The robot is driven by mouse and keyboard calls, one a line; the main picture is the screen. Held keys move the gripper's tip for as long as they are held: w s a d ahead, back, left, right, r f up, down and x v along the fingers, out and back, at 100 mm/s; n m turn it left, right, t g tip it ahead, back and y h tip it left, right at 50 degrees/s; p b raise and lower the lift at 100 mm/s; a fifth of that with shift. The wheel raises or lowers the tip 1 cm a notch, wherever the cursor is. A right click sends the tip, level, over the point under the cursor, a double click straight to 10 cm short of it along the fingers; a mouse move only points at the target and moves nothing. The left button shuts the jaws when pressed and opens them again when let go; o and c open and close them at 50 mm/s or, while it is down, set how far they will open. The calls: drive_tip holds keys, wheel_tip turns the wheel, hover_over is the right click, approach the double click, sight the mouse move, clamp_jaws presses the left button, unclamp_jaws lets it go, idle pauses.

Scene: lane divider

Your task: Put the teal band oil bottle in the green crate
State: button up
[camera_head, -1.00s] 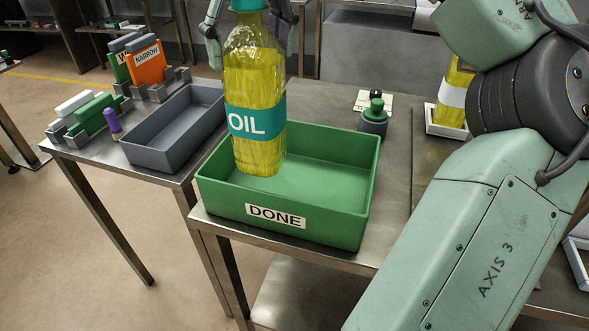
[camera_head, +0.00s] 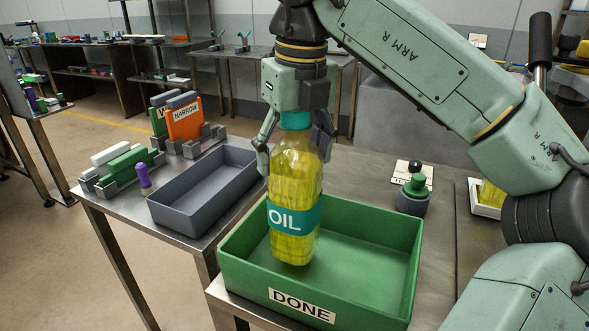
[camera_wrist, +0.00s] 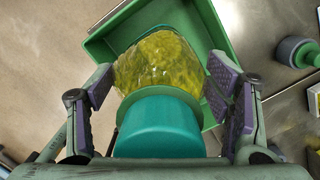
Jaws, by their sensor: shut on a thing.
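The oil bottle (camera_head: 296,185) holds yellow oil and has a teal cap and a teal band reading OIL. It is upright, with its lower part inside the left part of the green crate (camera_head: 395,285) labelled DONE. I cannot tell whether its base touches the crate floor. My gripper (camera_head: 293,145) is shut on the bottle near its top, coming from above. In the wrist view, the teal cap (camera_wrist: 160,125) and yellow bottle body (camera_wrist: 158,62) lie between my fingers (camera_wrist: 160,95), with the green crate (camera_wrist: 100,45) beneath.
A grey tray (camera_head: 180,217) stands left of the crate. Behind it are orange (camera_head: 185,122) and green blocks in a rack. A green-knobbed grey pot (camera_head: 412,200) stands right, behind the crate. The crate's right part is empty.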

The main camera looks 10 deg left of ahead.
drive_tip(key=shift+f, duration=1.55)
drive_tip(key=o, duration=1.9)
drive_tip(key=shift+o, duration=0.2)
drive_tip(key=r+p, duration=0.1)
drive_tip(key=r, duration=0.7)
drive_tip(key=s+d+r+p, duration=0.1)
drive_tip(key=r, duration=0.3)
drive_tip(key=shift+r+p, duration=0.1)
drive_tip(key=shift+p, duration=0.2)
